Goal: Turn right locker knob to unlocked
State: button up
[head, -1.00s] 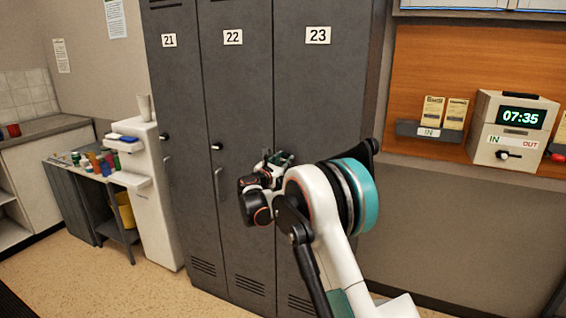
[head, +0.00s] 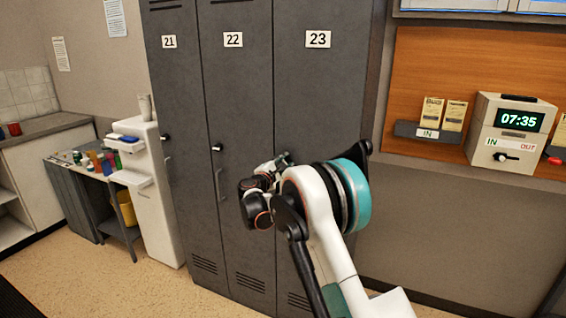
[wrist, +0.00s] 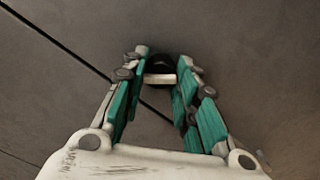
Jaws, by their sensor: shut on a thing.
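The right locker, number 23 (head: 330,90), is a closed dark grey door in the head view. Its knob (wrist: 161,64) shows in the wrist view as a dark round base with a pale bar across it, lying roughly level in that picture. My gripper (wrist: 160,78) has its teal fingers on both sides of the knob and is shut on it. In the head view my gripper (head: 283,160) is at the locker 23 door, and my arm hides the knob there.
A clock box (head: 511,130) and card holders are on the orange board at right. A white dispenser (head: 150,200) stands left of the lockers.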

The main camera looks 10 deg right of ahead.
jog(key=shift+m+p, duration=0.6)
jog(key=shift+m, duration=3.5)
jog(key=o, duration=1.1)
jog(key=v, duration=1.2)
